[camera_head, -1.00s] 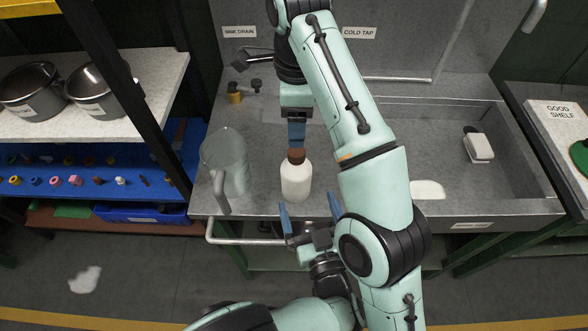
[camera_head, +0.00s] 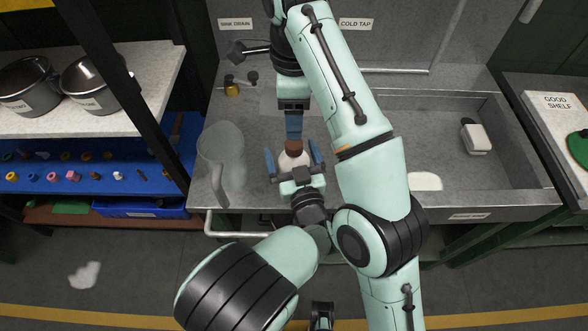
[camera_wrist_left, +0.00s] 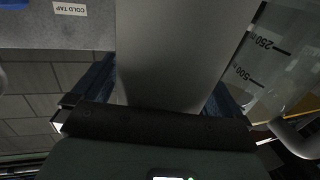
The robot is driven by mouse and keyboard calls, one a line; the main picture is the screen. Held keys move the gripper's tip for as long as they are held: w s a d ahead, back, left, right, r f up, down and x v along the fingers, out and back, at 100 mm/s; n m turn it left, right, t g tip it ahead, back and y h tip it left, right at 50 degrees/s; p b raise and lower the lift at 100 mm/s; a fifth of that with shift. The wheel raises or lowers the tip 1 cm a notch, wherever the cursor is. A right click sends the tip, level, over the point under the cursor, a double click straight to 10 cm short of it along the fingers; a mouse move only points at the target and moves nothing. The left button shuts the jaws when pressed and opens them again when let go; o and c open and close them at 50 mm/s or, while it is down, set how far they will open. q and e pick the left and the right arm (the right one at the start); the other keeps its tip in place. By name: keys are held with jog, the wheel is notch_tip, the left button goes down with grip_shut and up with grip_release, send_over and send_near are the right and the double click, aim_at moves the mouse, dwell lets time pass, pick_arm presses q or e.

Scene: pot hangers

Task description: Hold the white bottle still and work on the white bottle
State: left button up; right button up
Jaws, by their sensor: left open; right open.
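The white bottle (camera_head: 291,159) stands upright on the grey counter, with a brown cap (camera_head: 293,146) on top. My left gripper (camera_head: 294,162) is open, with one blue finger on each side of the bottle; its palm hides the lower bottle. In the left wrist view the bottle (camera_wrist_left: 170,55) fills the space between the two fingers, looking grey in shadow. Whether the fingers touch it I cannot tell. My right gripper (camera_head: 293,127) is open and points down just above the cap. Its fingers show edge-on, so any contact with the cap is unclear.
A clear measuring jug (camera_head: 222,160) stands just left of the bottle; it also shows in the left wrist view (camera_wrist_left: 270,60). A sink basin (camera_head: 485,170) with a small white item (camera_head: 476,139) lies to the right. Pots (camera_head: 98,84) stand on the left shelf.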

aim_at(294, 143)
pick_arm(q)
grip_shut()
pick_arm(e)
jog(key=m, duration=0.3)
jog(key=shift+f+m, duration=0.1)
jog(key=shift+m, duration=0.2)
jog(key=m, duration=0.5)
jog(key=shift+f, duration=3.9)
jog(key=c, duration=1.1)
jog(key=shift+c, duration=0.2)
